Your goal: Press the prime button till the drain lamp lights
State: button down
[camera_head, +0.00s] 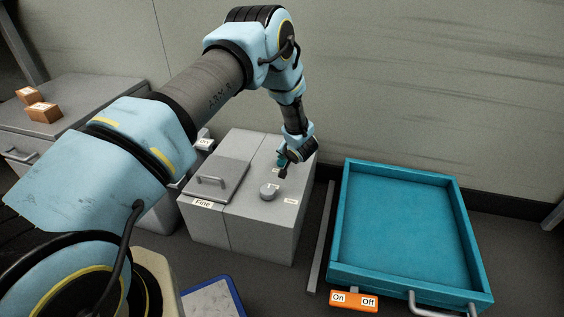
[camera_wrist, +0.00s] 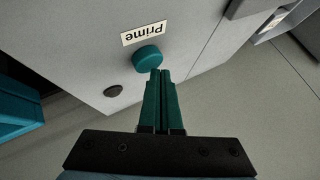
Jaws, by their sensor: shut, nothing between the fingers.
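The prime button is a teal round button (camera_wrist: 149,60) on a grey cabinet top, beside a white "Prime" label (camera_wrist: 144,33) that appears upside down in the wrist view. A small dark disc (camera_wrist: 113,91) lies near it on the same surface; it looks unlit, and I see no label naming it. My gripper (camera_wrist: 161,75) is shut and empty, its green fingertips at the button's edge; I cannot tell whether they touch it. In the head view my gripper (camera_head: 282,174) is over the grey cabinet (camera_head: 265,228), and I cannot make out the button there.
The cabinet top has a round grey knob (camera_head: 269,191) and a handled lid (camera_head: 216,178) by a "Fine" label (camera_head: 203,203). A teal tray (camera_head: 335,225) is at right, with an orange On/Off box (camera_head: 354,309) in front. Boxes (camera_head: 44,112) sit on a left cabinet.

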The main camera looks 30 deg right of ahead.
aim_at(282, 163)
jog(key=shift+f, duration=0.55)
dwell(0.4)
jog(key=shift+r, duration=0.1)
jog(key=shift+r+p, duration=0.8)
jog(key=shift+r, duration=0.1)
notch_tip(282, 163, up, 5)
jog(key=p, duration=0.4)
jog(key=shift+p, duration=0.4)
dwell(0.4)
